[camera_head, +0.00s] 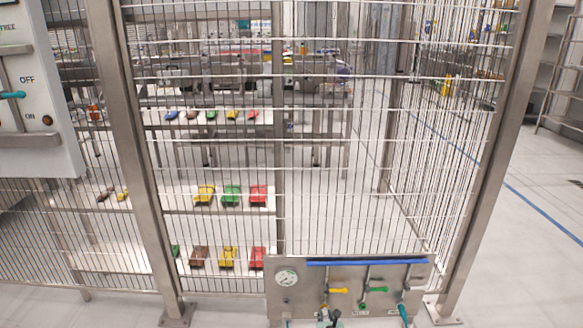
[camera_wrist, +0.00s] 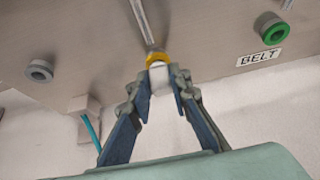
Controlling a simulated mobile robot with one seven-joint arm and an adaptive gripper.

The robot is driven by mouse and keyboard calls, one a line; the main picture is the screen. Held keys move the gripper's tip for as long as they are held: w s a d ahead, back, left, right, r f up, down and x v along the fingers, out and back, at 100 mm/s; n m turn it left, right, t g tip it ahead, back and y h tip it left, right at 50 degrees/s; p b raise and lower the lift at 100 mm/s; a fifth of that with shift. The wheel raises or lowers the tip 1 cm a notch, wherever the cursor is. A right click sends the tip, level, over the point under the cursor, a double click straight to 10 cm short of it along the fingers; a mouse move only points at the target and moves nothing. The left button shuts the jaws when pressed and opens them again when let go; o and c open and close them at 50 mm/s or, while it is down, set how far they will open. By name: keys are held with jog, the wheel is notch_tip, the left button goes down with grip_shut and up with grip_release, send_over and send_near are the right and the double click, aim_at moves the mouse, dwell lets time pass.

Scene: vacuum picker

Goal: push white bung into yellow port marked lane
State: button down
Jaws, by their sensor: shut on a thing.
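In the wrist view my gripper (camera_wrist: 168,88) is shut on the white bung (camera_wrist: 167,73), with a finger on each side of it. No lane marking is readable at the yellow port. In the head view my gripper (camera_head: 328,318) is small at the bottom edge, below the panel (camera_head: 300,305), and the bung is not clear there.
In the wrist view a green port (camera_wrist: 275,32) marked BELT is at the right, and a grey port (camera_wrist: 40,71) at the left. A metal pipe (camera_wrist: 143,22) runs up from the yellow port. In the head view a wire fence (camera_head: 340,180) stands behind the panel, which carries a gauge (camera_head: 286,277).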

jog(key=shift+w, duration=0.25)
jog(key=c, duration=1.7)
grip_release()
jog(key=p+v, duration=0.2)
jog(key=shift+r+p, duration=0.25)
jog(key=shift+p, duration=0.1)
jog(key=p+v, duration=0.2)
jog(key=v, duration=0.1)
jog(key=shift+s+p, duration=0.4)
